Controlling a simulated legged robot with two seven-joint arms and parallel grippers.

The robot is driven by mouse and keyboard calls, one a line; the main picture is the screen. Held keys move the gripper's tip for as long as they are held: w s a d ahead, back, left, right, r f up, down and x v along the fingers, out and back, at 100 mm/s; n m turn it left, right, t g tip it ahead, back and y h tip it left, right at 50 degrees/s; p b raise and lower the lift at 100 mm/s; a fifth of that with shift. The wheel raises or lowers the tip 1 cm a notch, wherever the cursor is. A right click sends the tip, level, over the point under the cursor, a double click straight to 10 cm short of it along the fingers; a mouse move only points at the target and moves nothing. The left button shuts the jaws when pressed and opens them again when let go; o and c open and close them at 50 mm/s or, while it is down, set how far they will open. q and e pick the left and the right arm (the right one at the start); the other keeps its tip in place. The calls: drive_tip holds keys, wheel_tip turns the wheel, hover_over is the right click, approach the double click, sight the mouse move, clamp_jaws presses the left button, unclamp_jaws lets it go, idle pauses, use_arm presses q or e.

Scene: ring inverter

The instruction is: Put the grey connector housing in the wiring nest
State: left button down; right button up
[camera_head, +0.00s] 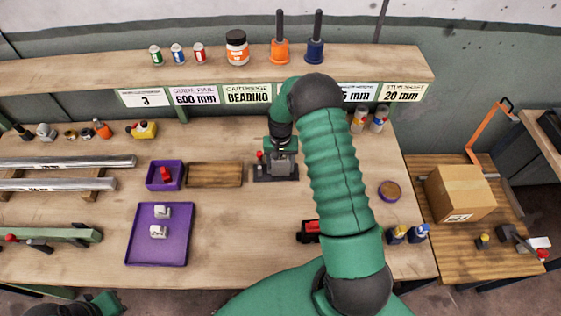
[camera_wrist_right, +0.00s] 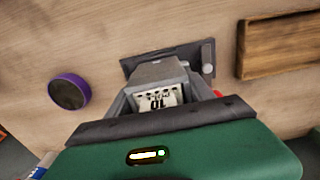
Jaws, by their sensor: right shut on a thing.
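The grey connector housing (camera_head: 284,164) is between the jaws of my right gripper (camera_head: 281,150), at the dark wiring nest (camera_head: 262,177) in the middle of the bench. In the right wrist view the housing (camera_wrist_right: 160,73) shows a grey top and a white label reading "10", with a gripper finger on each side. The nest's dark plate (camera_wrist_right: 203,51) shows behind it. The gripper hides the housing's underside, so I cannot tell whether it is seated or just above the nest. My left gripper (camera_head: 103,302) is partly in view at the bottom left; its jaws are unclear.
A red knob (camera_head: 260,155) stands at the nest's left. A red-and-black item (camera_head: 310,231) is in front; a purple round dish (camera_head: 389,190) is right.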

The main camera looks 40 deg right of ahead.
drive_tip(key=shift+f, duration=0.4)
drive_tip(key=shift+w+d+f, duration=0.1)
drive_tip(key=shift+d, duration=0.15)
drive_tip(key=o, duration=1.7)
drive_tip(key=shift+d, duration=0.15)
use_arm(q)
drive_tip(key=shift+d+r, duration=0.2)
drive_tip(key=shift+d, duration=0.15)
use_arm(e)
drive_tip(key=shift+o, duration=0.2)
use_arm(q)
drive_tip(key=shift+a, duration=0.1)
